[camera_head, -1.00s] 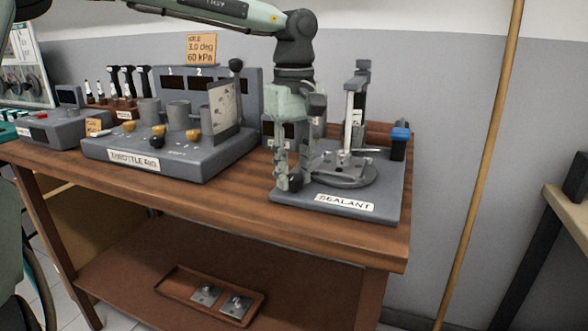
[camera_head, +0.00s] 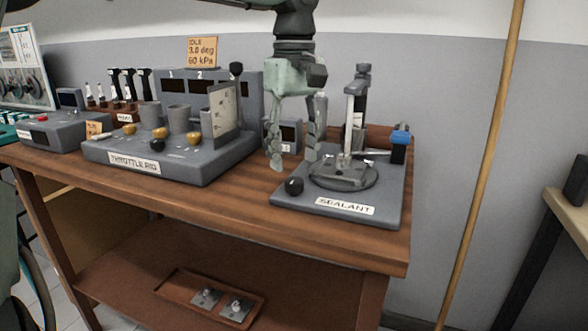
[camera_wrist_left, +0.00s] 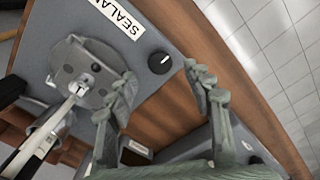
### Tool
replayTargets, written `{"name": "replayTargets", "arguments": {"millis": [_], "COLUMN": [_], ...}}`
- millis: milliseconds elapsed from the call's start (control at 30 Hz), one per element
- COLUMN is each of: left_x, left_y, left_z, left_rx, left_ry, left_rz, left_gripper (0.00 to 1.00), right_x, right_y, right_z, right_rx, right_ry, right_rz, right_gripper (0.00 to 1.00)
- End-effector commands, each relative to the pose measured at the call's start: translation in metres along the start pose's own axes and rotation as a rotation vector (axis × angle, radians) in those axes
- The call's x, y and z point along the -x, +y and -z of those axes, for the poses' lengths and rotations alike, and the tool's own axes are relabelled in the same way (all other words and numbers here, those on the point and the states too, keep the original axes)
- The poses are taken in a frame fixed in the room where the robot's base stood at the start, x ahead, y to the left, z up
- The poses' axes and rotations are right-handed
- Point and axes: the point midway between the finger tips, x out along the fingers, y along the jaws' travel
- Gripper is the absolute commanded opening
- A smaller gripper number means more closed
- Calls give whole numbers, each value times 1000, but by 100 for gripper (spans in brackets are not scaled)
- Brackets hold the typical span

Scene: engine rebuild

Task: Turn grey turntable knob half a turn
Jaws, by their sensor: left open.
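The turntable knob (camera_head: 293,187) is a small dark round knob at the front left corner of the grey sealant stand (camera_head: 385,205). In the left wrist view the knob (camera_wrist_left: 160,63) looks black with a short white mark on top. The round grey turntable (camera_head: 343,178) is right of it; it also shows in the left wrist view (camera_wrist_left: 88,72). My left gripper (camera_head: 293,164) is open and empty, pointing down above the knob and clear of it. In the left wrist view its fingertips (camera_wrist_left: 160,78) are on either side of the knob in the picture. My right gripper is not in view.
The upright post (camera_head: 352,115) of the stand rises behind the turntable, with a blue-capped part (camera_head: 400,137) to its right. The throttle rig (camera_head: 170,160) stands to the left, with a strip of bare wooden bench (camera_head: 235,190) between.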

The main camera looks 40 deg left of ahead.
Motion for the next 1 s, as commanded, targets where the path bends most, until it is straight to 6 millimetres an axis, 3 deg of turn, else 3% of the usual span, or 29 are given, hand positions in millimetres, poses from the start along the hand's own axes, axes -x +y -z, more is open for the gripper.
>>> {"name": "replayTargets", "arguments": {"millis": [200,400,1000], "left_x": [47,71,76], "left_y": [0,0,0], "left_z": [0,0,0], "left_rx": [1,0,0], "left_ry": [2,1,0], "left_rz": [-3,-1,0], "left_gripper": [51,51,51], "right_x": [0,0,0], "right_y": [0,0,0], "right_z": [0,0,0], "right_rx": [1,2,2], "right_ry": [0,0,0], "right_rz": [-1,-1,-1], "right_gripper": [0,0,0]}}
